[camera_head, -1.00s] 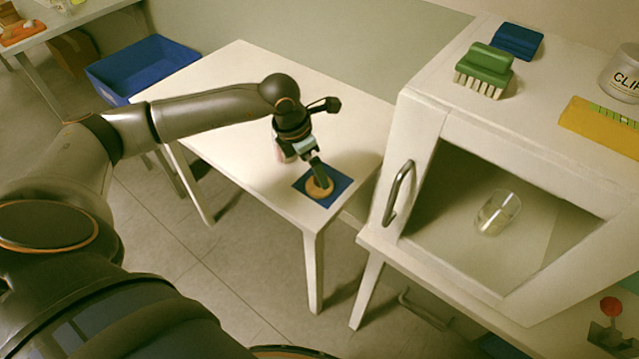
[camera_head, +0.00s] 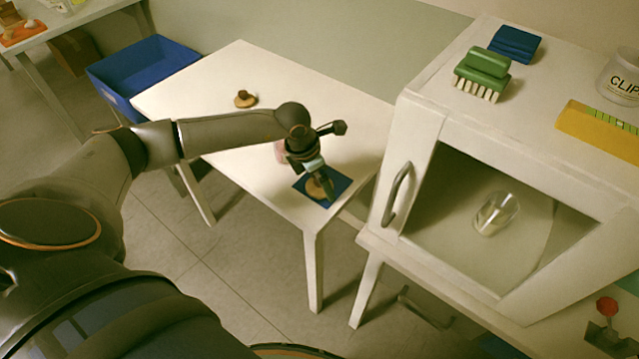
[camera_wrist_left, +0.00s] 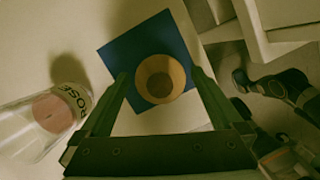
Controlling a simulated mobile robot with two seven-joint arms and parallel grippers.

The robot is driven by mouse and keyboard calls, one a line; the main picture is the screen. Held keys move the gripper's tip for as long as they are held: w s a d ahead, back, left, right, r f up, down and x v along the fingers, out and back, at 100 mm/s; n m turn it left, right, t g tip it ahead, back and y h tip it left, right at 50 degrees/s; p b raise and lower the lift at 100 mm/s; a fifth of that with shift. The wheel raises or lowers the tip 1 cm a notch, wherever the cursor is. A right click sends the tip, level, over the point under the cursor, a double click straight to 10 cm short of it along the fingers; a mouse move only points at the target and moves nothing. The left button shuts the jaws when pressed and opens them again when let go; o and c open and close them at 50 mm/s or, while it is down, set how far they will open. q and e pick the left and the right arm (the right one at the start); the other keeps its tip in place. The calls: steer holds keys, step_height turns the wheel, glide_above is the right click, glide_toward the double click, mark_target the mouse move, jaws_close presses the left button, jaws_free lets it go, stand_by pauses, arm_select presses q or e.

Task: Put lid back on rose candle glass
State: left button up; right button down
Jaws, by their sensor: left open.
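A round wooden lid (camera_head: 316,191) with a darker knob lies on a blue square mat (camera_head: 340,184) at the front right corner of the white table. In the left wrist view the lid (camera_wrist_left: 178,70) lies between the fingertips of my left gripper (camera_wrist_left: 160,76), which is open, with a finger on each side. In the head view the left gripper (camera_head: 318,182) is low over the mat and partly covers the lid. The rose candle glass (camera_wrist_left: 62,104), clear with a pink content and a ROSE label, is beside the mat; in the head view it (camera_head: 281,152) is mostly hidden behind the gripper. My right gripper is not in view.
Another wooden lid or knobbed piece (camera_head: 245,99) lies farther back on the table (camera_head: 210,75). A white cabinet (camera_head: 420,130) with an empty-looking glass (camera_head: 496,213) inside stands right. A blue crate (camera_head: 145,68) is at left.

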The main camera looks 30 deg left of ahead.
arm_select(q)
steer(key=c, duration=1.2)
steer(key=shift+o, duration=0.2)
steer(key=shift+r, duration=0.15)
steer(key=shift+r, duration=0.65)
steer(key=s+d+r+b, duration=0.2)
steer(key=s+d+r, duration=0.1)
steer(key=s+r, duration=0.8)
steer(key=s, duration=0.2)
steer(key=shift+s+d+r+b, duration=0.2)
steer(key=shift+s+d+b, duration=0.05)
steer(key=shift+s+b, duration=0.1)
